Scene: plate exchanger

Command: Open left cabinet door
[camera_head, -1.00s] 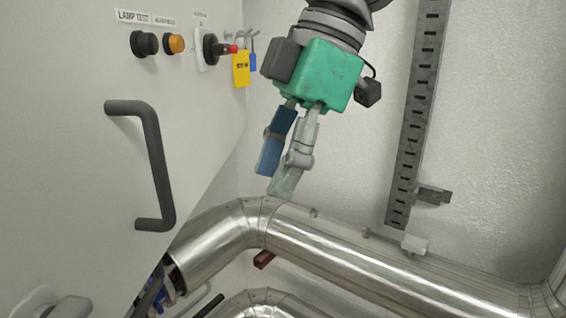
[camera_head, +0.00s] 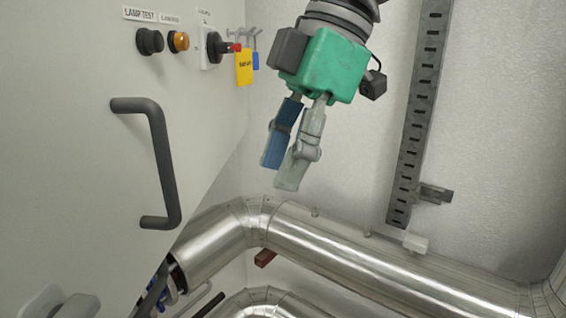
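The cabinet door (camera_head: 70,150) is a light grey panel filling the left of the head view. A dark grey bar handle (camera_head: 163,165) stands out from it. My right gripper (camera_head: 281,176) has a green body and hangs in the air to the right of the handle, well apart from it, above the silver pipe. Its two fingers, one blue and one pale grey, point down with a narrow gap between them and nothing held. How far they are open is hard to judge from this angle. My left gripper is not in view.
Silver pipes (camera_head: 350,255) run below. A slotted metal rail (camera_head: 418,120) is on the back wall.

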